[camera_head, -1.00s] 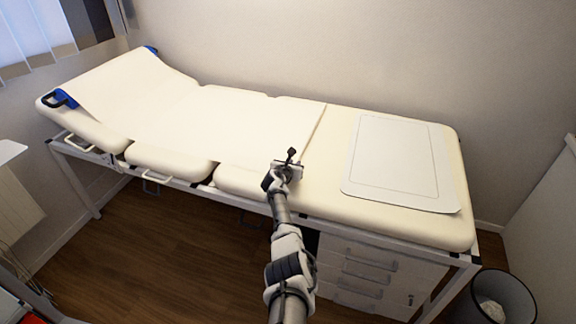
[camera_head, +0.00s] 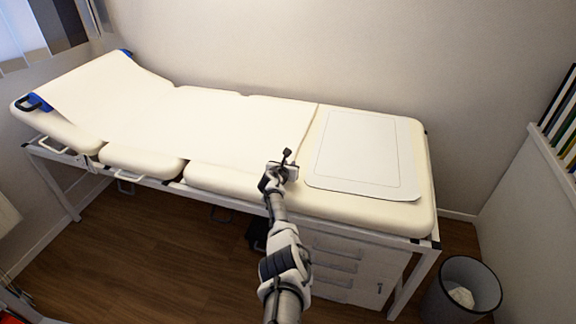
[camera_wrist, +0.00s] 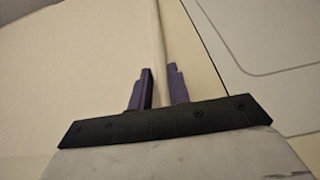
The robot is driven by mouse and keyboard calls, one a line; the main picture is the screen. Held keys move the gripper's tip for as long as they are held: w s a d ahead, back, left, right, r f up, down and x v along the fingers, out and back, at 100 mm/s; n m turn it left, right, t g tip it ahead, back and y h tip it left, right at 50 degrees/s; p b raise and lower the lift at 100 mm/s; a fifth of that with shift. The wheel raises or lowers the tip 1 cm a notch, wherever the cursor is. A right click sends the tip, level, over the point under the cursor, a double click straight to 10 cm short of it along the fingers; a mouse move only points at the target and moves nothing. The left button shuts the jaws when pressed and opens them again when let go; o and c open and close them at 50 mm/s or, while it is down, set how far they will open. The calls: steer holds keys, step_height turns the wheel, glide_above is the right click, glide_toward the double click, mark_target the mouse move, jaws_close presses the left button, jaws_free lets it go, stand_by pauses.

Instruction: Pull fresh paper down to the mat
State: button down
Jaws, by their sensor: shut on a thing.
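White paper (camera_head: 215,125) covers the examination couch from the raised headrest at the left to a free edge near the mat. The pale mat (camera_head: 365,155) with a thin outline lies flat at the couch's right end. My gripper (camera_head: 284,165) is at the paper's free edge, near the couch's front side and just left of the mat. In the wrist view my gripper (camera_wrist: 160,88) is shut on the paper's edge (camera_wrist: 158,40), which runs up between the two purple fingers. The mat (camera_wrist: 270,40) shows at the right there. The fingertips are partly hidden in the head view.
The cream couch (camera_head: 425,190) stands against the wall, with drawers (camera_head: 345,265) under its right end. A waste bin (camera_head: 463,290) stands on the floor at the right. A shelf with binders (camera_head: 562,120) is at the far right. The couch top is otherwise clear.

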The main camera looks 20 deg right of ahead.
steer(key=shift+f, duration=0.1)
steer(key=c, duration=1.3)
jaws_free()
steer(key=shift+s+a+r+p, duration=0.3)
steer(key=shift+s+r+p, duration=0.15)
steer(key=shift+p, duration=0.2)
steer(key=p+v, duration=0.1)
steer(key=v, duration=0.3)
steer(key=p+v, duration=0.1)
steer(key=v, duration=0.3)
steer(key=p+v, duration=0.1)
steer(key=v, duration=0.3)
steer(key=shift+s+a+f, duration=0.15)
steer(key=shift+s+a, duration=0.15)
